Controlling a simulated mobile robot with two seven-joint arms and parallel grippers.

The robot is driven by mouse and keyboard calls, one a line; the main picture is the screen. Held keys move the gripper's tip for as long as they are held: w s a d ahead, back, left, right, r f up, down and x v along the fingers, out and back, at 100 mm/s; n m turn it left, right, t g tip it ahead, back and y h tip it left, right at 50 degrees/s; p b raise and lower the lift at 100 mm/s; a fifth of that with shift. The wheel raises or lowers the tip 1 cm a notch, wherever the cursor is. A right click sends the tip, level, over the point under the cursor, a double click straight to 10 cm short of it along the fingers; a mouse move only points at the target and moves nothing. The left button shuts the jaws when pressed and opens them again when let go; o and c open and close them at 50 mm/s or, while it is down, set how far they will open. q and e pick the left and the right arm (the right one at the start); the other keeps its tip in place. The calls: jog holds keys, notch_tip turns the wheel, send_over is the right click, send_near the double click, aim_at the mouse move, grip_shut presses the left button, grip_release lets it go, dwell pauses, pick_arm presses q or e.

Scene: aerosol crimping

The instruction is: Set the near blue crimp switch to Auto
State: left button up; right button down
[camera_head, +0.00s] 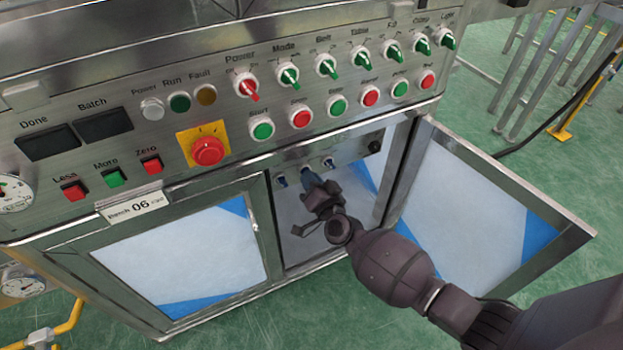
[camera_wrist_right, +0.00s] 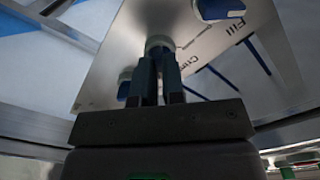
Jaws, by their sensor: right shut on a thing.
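Inside the open cabinet is a small panel with a row of blue switches. My right gripper (camera_head: 308,180) reaches in and is shut on the middle one, the crimp switch, whose knob is mostly hidden by the fingers. In the right wrist view the two fingers (camera_wrist_right: 160,72) close around this knob (camera_wrist_right: 160,43), and a label starting "Crim" shows beside it. Its pointer direction cannot be told. Another blue switch (camera_wrist_right: 218,8), by the label "Fill", is at the upper right, and a third (camera_wrist_right: 125,84) is at the left. My left gripper is not in view.
The open cabinet door (camera_head: 480,215) stands close beside my right arm. A closed door (camera_head: 180,260) is on the left. The upper panel carries a red emergency button (camera_head: 207,151), green selector knobs (camera_head: 327,65) and several push buttons. A black knob (camera_head: 375,147) sits right of the blue switches.

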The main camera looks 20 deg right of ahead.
jog(key=n+p, duration=0.2)
jog(key=n, duration=0.1)
jog(key=shift+w+r, duration=0.1)
jog(key=shift+r, duration=0.25)
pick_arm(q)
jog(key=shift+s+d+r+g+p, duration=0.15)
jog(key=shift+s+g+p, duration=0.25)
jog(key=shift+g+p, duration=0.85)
pick_arm(e)
jog(key=shift+f+n, duration=0.2)
jog(key=shift+n, duration=3.35)
jog(key=shift+f+n, duration=0.2)
jog(key=shift+n, duration=3.35)
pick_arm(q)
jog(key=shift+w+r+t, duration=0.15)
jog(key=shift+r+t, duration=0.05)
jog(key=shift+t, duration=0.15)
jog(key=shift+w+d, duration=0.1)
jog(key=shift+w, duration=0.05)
pick_arm(e)
jog(key=c, duration=1.2)
grip_release()
pick_arm(q)
jog(key=shift+p, duration=0.3)
pick_arm(e)
jog(key=shift+s+d+r, duration=0.1)
jog(key=shift+s, duration=0.1)
